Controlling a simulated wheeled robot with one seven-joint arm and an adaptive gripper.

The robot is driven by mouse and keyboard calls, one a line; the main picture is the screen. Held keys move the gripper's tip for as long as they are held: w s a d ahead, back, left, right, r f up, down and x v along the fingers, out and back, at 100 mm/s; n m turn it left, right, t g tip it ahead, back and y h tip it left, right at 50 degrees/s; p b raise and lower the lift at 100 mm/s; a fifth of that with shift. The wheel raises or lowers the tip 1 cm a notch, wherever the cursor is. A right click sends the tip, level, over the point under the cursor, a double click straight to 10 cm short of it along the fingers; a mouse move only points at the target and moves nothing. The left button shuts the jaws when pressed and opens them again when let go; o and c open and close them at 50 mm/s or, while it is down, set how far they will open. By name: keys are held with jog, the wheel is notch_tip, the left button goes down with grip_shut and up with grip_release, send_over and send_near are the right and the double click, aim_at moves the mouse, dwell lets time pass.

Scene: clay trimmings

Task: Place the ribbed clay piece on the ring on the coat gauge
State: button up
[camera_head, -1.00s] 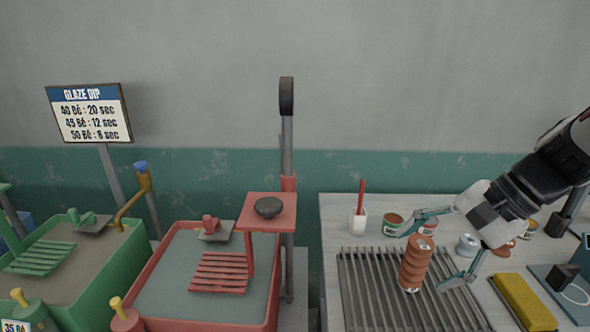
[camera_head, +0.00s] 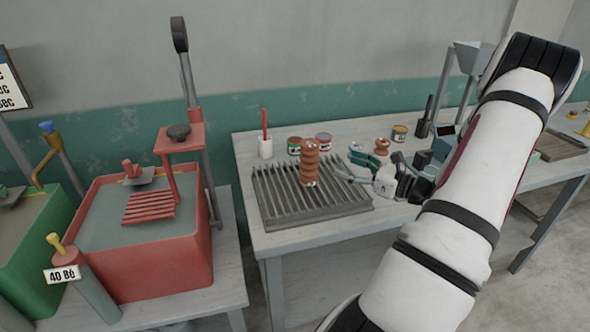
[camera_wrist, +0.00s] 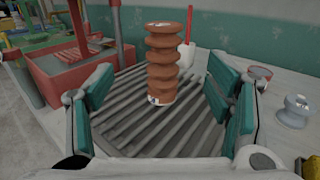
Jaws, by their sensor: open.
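The ribbed clay piece (camera_head: 310,162) is an orange-brown stacked-ridge cylinder standing upright on the grey slatted rack (camera_head: 275,215). In the wrist view the piece (camera_wrist: 161,70) stands ahead of the fingers, centred between them, with pale marks at its top and foot. My gripper (camera_head: 352,165) is open and empty, just right of the piece in the head view. Its teal finger pads show on both sides in the wrist view. I cannot make out the coat gauge or its ring clearly now; my arm covers part of that side of the table.
A smaller orange spool (camera_head: 381,147) is behind the gripper. A red glaze tank (camera_head: 150,240) stands left, across a gap.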

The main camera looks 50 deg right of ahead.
aim_at(318, 154)
jog(key=w, duration=0.5)
jog(key=w+a, duration=0.1)
jog(key=w, duration=0.2)
jog(key=shift+w+f+p, duration=0.1)
jog(key=shift+w+p, duration=0.15)
jog(key=shift+p, duration=0.05)
jog(key=shift+w+f+p, duration=0.15)
jog(key=shift+w+p, duration=0.25)
jog(key=shift+w, duration=2.15)
grip_shut()
